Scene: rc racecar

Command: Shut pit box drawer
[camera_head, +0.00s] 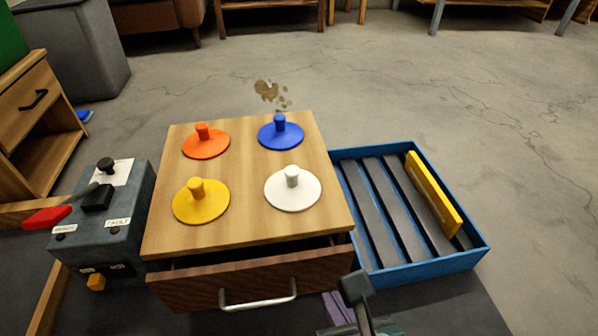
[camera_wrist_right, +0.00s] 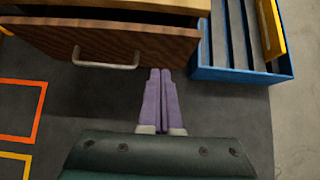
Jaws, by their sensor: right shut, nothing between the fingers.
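The wooden pit box (camera_head: 245,170) stands in the middle of the head view. Its dark brown drawer (camera_head: 190,287) is partly open, with a dark gap behind its front panel. A silver handle (camera_head: 258,303) is on the front. My right gripper (camera_head: 335,305) is near the right end of the drawer front. In the right wrist view, its purple fingers (camera_wrist_right: 161,72) are shut together and empty, with tips by the lower right part of the drawer front (camera_wrist_right: 160,46). I cannot tell whether they touch it. The handle (camera_wrist_right: 105,62) is left of the fingers. My left gripper is not in view.
Orange, blue, yellow and white discs with pegs sit on the box top. A blue tray (camera_head: 425,270) with dark bars and a yellow bar stands close on the right. A grey control box (camera_head: 130,225) with a red-handled lever stands on the left.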

